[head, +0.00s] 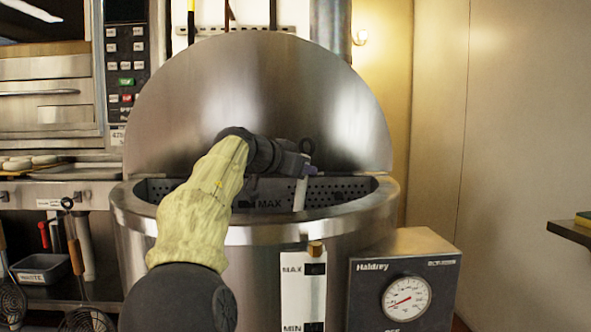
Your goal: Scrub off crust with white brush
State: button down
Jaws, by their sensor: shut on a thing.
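The large steel kettle (240,236) stands in front of me, with its half-round lid (190,100) raised behind the opening. My arm reaches over the kettle's front rim. My gripper (303,174) is over the opening, shut on the white brush (299,194). The brush's white part hangs down from the jaws, close to the perforated inner wall (345,190) marked MAX. Its lower end is hidden behind the front rim, so I cannot tell whether it touches anything. No crust can be made out, and the kettle's bottom is hidden.
A control box with a round gauge (405,297) juts out at the kettle's front right. A MAX/MIN level strip (303,290) is on its front. Wire skimmers (10,300) hang at lower left by a counter with pale rolls (30,161). A shelf (570,232) is at far right.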

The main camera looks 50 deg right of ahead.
jog(key=shift+f, duration=0.1)
jog(key=shift+w+a, duration=1.5)
jog(key=shift+w, duration=0.25)
jog(key=shift+w+a+r+p, duration=0.1)
jog(key=shift+w+a+p, duration=0.15)
jog(key=shift+w+a, duration=0.55)
jog(key=shift+w+a+r+p, duration=0.1)
jog(key=shift+w+a+p, duration=0.1)
jog(key=shift+w+a, duration=0.55)
jog(key=shift+w+d, duration=0.15)
jog(key=shift+w, duration=0.1)
jog(key=shift+w+a+f+p, duration=0.1)
jog(key=shift+w+a+p, duration=0.15)
jog(key=shift+w+a, duration=0.55)
jog(key=shift+w+a+p, duration=0.25)
jog(key=shift+w+a, duration=0.3)
jog(key=shift+w, duration=0.35)
jog(key=shift+w+a, duration=0.1)
